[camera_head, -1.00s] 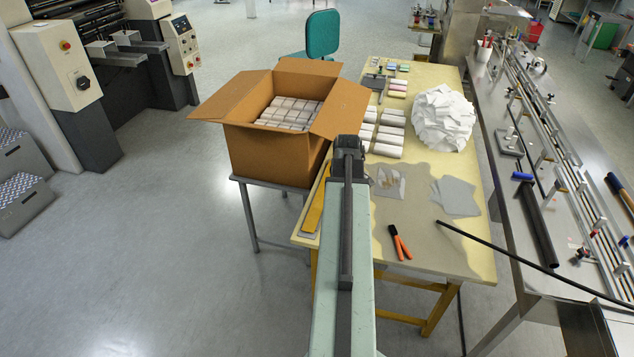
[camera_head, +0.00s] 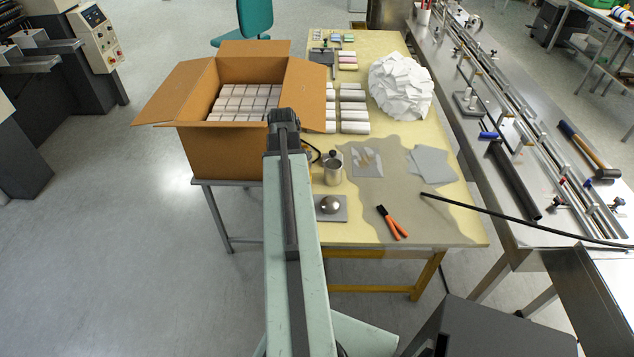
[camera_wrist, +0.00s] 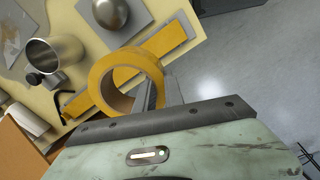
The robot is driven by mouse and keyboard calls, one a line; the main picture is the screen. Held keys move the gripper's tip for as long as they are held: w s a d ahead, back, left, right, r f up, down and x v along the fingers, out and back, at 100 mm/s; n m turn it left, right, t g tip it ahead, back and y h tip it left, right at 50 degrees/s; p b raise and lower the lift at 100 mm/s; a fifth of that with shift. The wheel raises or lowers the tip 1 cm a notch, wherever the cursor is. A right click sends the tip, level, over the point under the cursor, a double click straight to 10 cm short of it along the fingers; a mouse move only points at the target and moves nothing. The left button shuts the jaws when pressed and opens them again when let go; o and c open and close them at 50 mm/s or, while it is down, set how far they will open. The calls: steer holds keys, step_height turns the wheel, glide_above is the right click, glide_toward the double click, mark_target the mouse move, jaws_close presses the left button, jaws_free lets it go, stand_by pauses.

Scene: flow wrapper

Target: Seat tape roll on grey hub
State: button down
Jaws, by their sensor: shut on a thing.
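The yellow tape roll (camera_wrist: 101,78) is in my gripper (camera_wrist: 160,93) in the wrist view. The grey fingers close on the rim of the roll at its lower right, and its open bore shows. A rounded grey knob on a square grey plate (camera_wrist: 141,14), which looks like the hub, stands beyond the roll at the top of the wrist view. The head view shows this knob (camera_head: 330,204) on the table, right of my arm, with nothing on it. The roll is apart from the knob. My arm hides the gripper and roll in the head view.
A metal cup (camera_head: 333,172) stands just behind the knob. A yellow strip on grey (camera_wrist: 81,106) lies below the roll in the wrist view. Orange-handled pliers (camera_head: 392,222) lie to the right.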

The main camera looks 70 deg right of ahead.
steer(key=shift+s+d+f+m+b, duration=0.65)
steer(key=shift+s+m, duration=0.75)
steer(key=shift+m, duration=0.15)
steer(key=shift+s+d+f+m+b, duration=0.65)
steer(key=shift+s+d+f+m, duration=0.05)
steer(key=shift+s+m, duration=0.8)
steer(key=shift+s+d+f+m+b, duration=0.65)
steer(key=shift+s+m, duration=0.7)
steer(key=shift+m, duration=0.2)
steer(key=shift+s, duration=0.1)
steer(key=b, duration=0.4)
glide_above(318, 211)
steer(key=shift+d+f, duration=0.15)
steer(key=shift+f, duration=2)
steer(key=shift+a+f+b, duration=0.25)
steer(key=shift+b, duration=0.35)
